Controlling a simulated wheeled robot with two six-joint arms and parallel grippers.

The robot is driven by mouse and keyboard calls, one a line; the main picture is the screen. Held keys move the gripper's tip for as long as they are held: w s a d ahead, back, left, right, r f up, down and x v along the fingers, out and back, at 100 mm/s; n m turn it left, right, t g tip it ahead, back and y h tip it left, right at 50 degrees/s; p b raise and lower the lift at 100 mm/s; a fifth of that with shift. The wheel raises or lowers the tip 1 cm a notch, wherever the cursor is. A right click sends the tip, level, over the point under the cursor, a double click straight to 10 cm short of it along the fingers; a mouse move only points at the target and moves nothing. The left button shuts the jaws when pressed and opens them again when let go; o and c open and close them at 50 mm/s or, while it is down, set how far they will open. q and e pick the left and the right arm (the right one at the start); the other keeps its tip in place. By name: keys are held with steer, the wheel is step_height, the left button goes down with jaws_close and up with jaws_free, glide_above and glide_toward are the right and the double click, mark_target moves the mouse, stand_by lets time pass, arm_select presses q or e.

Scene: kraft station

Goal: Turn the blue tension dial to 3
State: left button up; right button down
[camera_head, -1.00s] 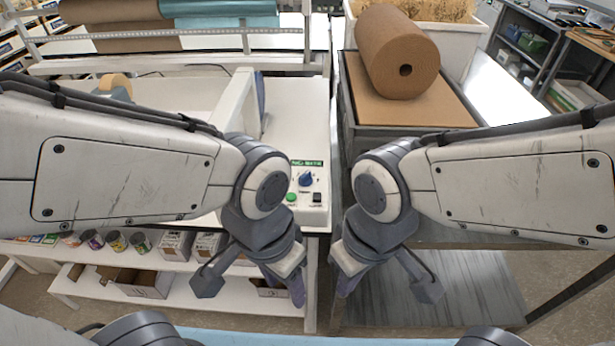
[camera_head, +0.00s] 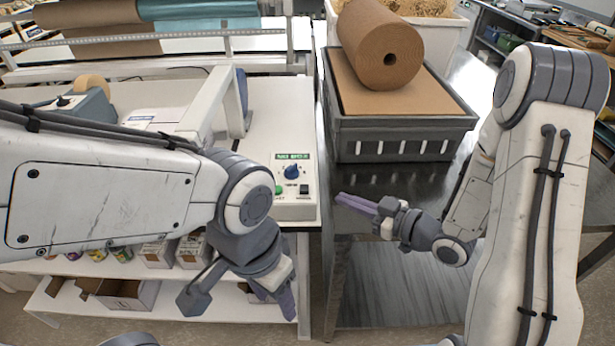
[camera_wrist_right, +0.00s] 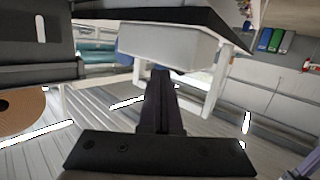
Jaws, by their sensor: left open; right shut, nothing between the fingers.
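The blue tension dial (camera_head: 291,172) sits on the white machine's control panel (camera_head: 310,208) in the head view, under a green label. Its pointer setting is too small to read. My right gripper (camera_head: 342,199) is shut and empty, its fingers pointing left, to the right of the panel and apart from it. Its shut fingers also show in the right wrist view (camera_wrist_right: 161,90), where I cannot make out the dial clearly. My left gripper (camera_head: 280,298) is open and empty, hanging below the panel in front of the lower shelf.
A green button (camera_head: 278,190) and a black switch (camera_head: 304,188) lie just below the dial. A dark grey crate (camera_head: 400,140) with a brown paper roll (camera_head: 375,50) stands behind my right gripper. A white frame post (camera_head: 237,100) rises left of the panel.

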steer(key=s+d+r+t+y, duration=0.1)
steer(key=p, duration=0.5)
glide_toward(295, 167)
steer(key=shift+m+y, duration=0.3)
steer(key=shift+m, duration=0.1)
steer(key=x, duration=0.5)
steer(key=shift+w+a+f, duration=0.15)
steer(key=shift+w, duration=0.15)
steer(key=shift+w+a+f, duration=0.1)
steer(key=shift+w+a, duration=0.3)
steer(key=shift+a, duration=0.05)
